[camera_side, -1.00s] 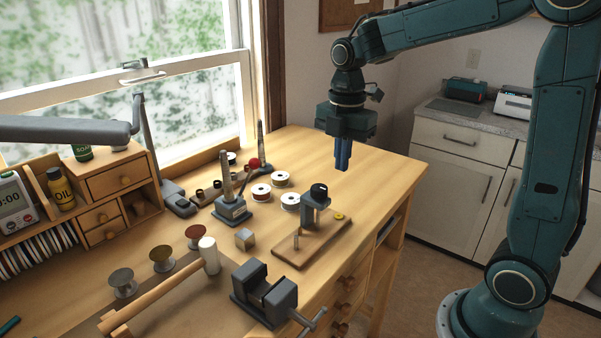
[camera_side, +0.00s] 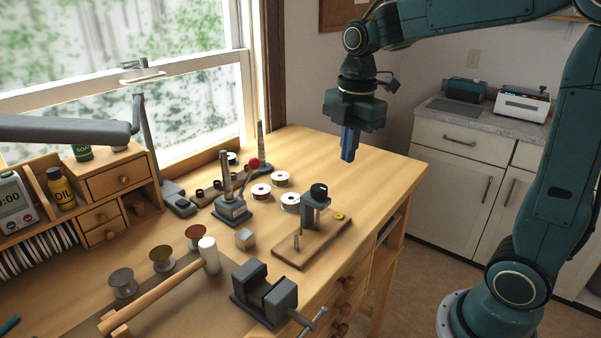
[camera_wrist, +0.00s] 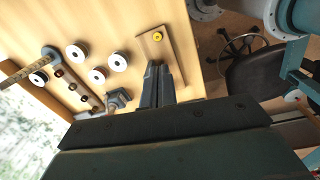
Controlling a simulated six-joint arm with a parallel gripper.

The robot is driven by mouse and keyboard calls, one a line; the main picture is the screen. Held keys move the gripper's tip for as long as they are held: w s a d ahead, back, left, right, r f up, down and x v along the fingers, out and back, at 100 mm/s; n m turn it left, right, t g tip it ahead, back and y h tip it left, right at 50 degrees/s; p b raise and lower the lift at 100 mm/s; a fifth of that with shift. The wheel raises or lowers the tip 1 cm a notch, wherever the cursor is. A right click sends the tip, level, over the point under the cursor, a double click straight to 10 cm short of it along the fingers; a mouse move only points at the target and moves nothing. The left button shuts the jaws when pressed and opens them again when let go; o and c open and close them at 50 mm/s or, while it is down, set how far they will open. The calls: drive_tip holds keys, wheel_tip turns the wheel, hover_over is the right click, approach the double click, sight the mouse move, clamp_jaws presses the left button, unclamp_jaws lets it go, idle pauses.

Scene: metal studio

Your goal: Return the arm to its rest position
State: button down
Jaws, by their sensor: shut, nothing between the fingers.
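My gripper (camera_side: 348,156) hangs pointing down above the far right part of the wooden workbench (camera_side: 375,185) in the side view. Its blue fingers are together with nothing between them. It is apart from everything on the bench. In the wrist view the fingers (camera_wrist: 158,72) point away from the camera over the bench. My arm reaches in from the right, its elbow high.
A drawer unit (camera_side: 118,180) and a lamp stand at left. The bench's far right corner is clear.

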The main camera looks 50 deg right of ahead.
drive_tip(key=s+a+m+t, duration=0.2)
drive_tip(key=s+m, duration=0.5)
drive_tip(key=m, duration=0.1)
drive_tip(key=s+a+m+t, duration=0.2)
drive_tip(key=s+m+t, duration=0.1)
drive_tip(key=s+m, duration=0.5)
drive_tip(key=shift+s+a, duration=0.25)
drive_tip(key=shift+a, duration=0.1)
